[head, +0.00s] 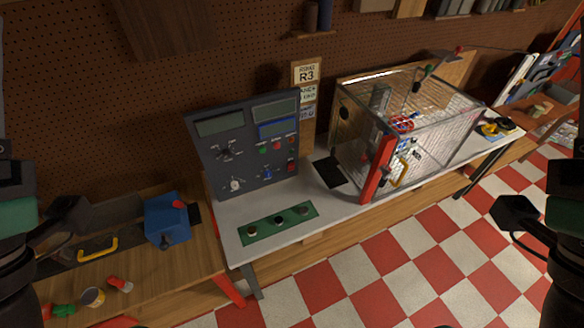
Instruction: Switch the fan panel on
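The fan panel (250,158) is a dark grey control panel standing tilted back on the white bench. It carries dark display windows, a blue-framed screen (278,129), small green and red buttons, a white knob (235,185), a blue knob (267,174) and a red switch (291,167). Whether any is on is too small to tell. A clear-walled enclosure (437,120) with a red front post and a red rotor part (402,123) inside stands to the right.
A green strip (277,222) with several round knobs lies in front of the panel. A black pad (330,172) lies between panel and enclosure. A wooden bench (170,262) at left holds a blue box (167,219) and small tools. The bench front edge has some free room.

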